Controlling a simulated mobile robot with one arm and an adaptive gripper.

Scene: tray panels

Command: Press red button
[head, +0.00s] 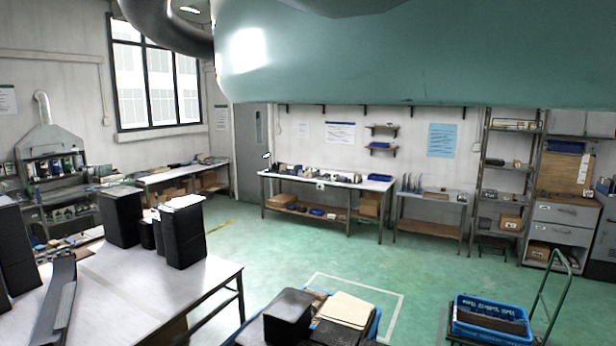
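I see no red button in the head view. My gripper is not in view. A large teal form and a dark grey curved part cover the top of the picture and hide what lies behind them. No tray panel with buttons can be made out.
A white-topped table (150,292) at the lower left bears dark boxes (184,240). Cartons and a black box (287,316) stand at the bottom middle. A blue crate (465,328) sits by a green trolley handle (541,285).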

